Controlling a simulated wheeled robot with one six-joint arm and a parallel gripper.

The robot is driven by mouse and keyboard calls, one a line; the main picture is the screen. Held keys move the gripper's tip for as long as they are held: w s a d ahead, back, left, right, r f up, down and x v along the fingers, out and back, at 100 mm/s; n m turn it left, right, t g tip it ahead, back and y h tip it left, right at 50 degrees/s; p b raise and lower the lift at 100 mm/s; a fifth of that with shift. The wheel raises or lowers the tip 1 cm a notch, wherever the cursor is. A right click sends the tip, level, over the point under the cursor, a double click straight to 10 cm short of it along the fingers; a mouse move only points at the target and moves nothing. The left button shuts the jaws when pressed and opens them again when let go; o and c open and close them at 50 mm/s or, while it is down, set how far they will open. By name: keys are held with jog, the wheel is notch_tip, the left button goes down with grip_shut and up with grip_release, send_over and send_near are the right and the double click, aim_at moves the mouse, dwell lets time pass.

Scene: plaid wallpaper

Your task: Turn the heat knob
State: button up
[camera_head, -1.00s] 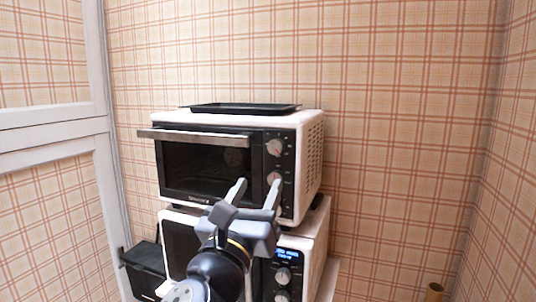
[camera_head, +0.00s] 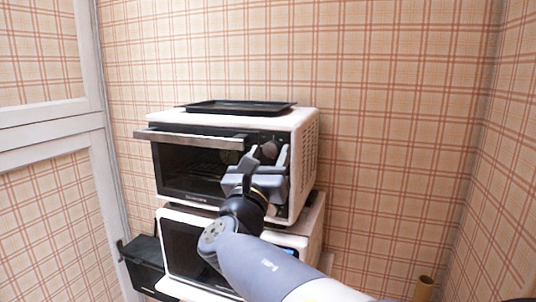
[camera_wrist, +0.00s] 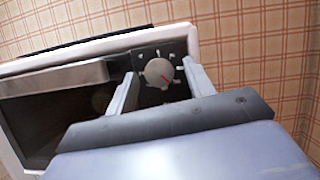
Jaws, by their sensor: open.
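The upper white toaster oven (camera_head: 303,130) has a dark control panel on its right side. Its top knob (camera_head: 268,149) shows between my gripper's fingers in the head view. In the wrist view the knob (camera_wrist: 159,73) is round and grey-white with a red pointer mark and tick marks around it. My gripper (camera_head: 265,155) is open in front of the panel. Its fingertips (camera_wrist: 158,75) lie left and right of the knob; I cannot tell whether they touch it. The lower knobs are hidden behind my gripper and arm.
The oven's door handle (camera_head: 190,138) sticks out left of my gripper. A black tray (camera_head: 240,106) lies on top. A second white appliance (camera_head: 312,225) stands below, and a black box (camera_head: 146,265) is at lower left. The right side is free.

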jog(key=shift+c, duration=0.4)
jog(key=c, duration=0.9)
jog(key=shift+n+y, duration=0.4)
jog(key=shift+n, duration=0.3)
jog(key=o, duration=1)
jog(key=shift+s, duration=0.1)
jog(key=shift+b+v, duration=1.7)
jog(key=shift+v, duration=3.7)
jog(key=shift+f, duration=0.1)
